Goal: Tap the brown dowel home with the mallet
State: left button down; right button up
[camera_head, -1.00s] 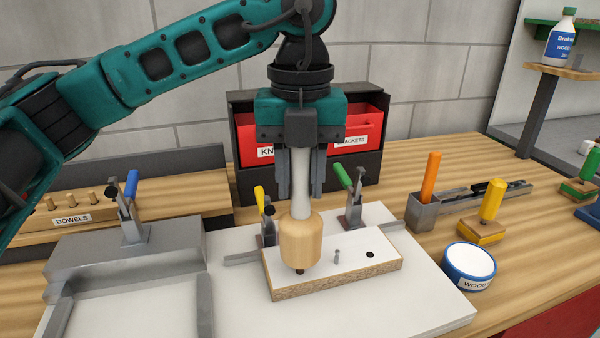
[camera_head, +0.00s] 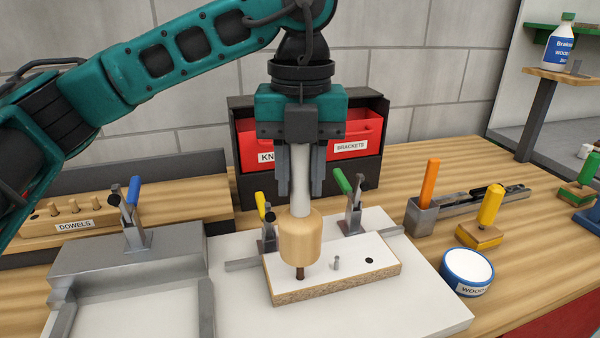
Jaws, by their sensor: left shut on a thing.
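My left gripper (camera_head: 300,185) is shut on the white handle of the mallet (camera_head: 300,240), which hangs head down with a pale wooden head. Below the head, the brown dowel (camera_head: 300,273) stands upright out of the left part of the white-topped board (camera_head: 340,279). The mallet head is right over the dowel's top; I cannot tell whether they touch. A grey pin (camera_head: 336,263) stands in the board to the right of the dowel, and a dark hole (camera_head: 369,261) lies farther right. My right gripper is not in view.
Toggle clamps with a yellow handle (camera_head: 262,207) and a green handle (camera_head: 342,181) stand behind the board. A grey fixture (camera_head: 130,262) is at left. A dowel rack (camera_head: 60,227) and red bins (camera_head: 357,140) stand behind. A round tin (camera_head: 467,272) sits at right.

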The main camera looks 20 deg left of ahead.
aim_at(300, 216)
pick_arm(q)
jog(key=shift+f+b, duration=1.15)
jog(key=shift+f, duration=0.25)
jog(key=shift+r, duration=0.1)
jog(key=shift+r+p, duration=0.95)
jog(key=shift+r, duration=0.2)
notch_tip(300, 216, down, 3)
jog(key=shift+r+b, duration=0.1)
jog(key=shift+b, duration=1.1)
jog(key=shift+r, duration=0.2)
